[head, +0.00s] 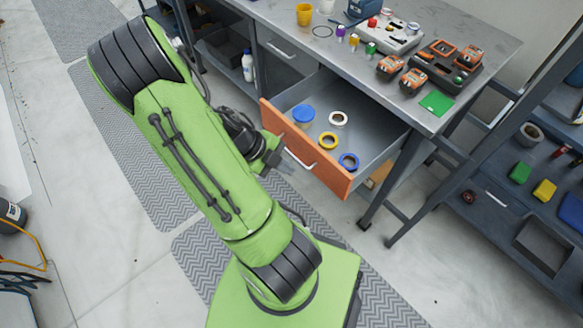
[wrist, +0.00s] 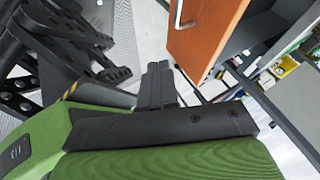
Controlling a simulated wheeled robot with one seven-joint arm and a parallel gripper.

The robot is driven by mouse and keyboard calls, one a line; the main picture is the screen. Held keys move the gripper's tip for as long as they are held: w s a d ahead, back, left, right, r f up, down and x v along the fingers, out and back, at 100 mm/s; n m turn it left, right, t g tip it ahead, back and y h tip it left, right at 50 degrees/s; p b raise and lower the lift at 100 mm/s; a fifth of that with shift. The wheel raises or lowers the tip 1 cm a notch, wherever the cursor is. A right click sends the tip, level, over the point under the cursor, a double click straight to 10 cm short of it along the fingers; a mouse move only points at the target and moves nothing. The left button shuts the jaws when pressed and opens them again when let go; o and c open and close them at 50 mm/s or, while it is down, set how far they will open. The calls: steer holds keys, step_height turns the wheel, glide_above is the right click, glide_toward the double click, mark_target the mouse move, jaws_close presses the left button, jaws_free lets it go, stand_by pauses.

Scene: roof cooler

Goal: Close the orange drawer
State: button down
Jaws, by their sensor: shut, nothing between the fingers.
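The orange drawer (head: 303,157) is pulled well out of the grey workbench, in the middle of the head view. Its orange front carries a pale bar handle (head: 300,161). Inside lie a blue-lidded tub (head: 303,114) and several rolls of tape in white, yellow and blue. My gripper (head: 284,165) is shut and empty, just in front of the drawer's face, left of the handle. In the wrist view the shut fingers (wrist: 158,85) show below and left of the orange front (wrist: 207,38). I cannot tell whether they touch it.
A shut grey drawer (head: 283,62) is left of the open one. A blue shelf rack (head: 520,190) with coloured blocks stands at the right. Grey patterned mats (head: 130,150) lie on the floor.

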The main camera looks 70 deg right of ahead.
steer(key=b, duration=0.2)
glide_toward(325, 178)
step_height(325, 178, down, 4)
steer(key=s+a, duration=0.1)
steer(key=a, duration=0.1)
steer(key=s+d, duration=0.1)
steer(key=d, duration=0.2)
steer(key=shift+s+r, duration=0.15)
steer(key=shift+s, duration=0.2)
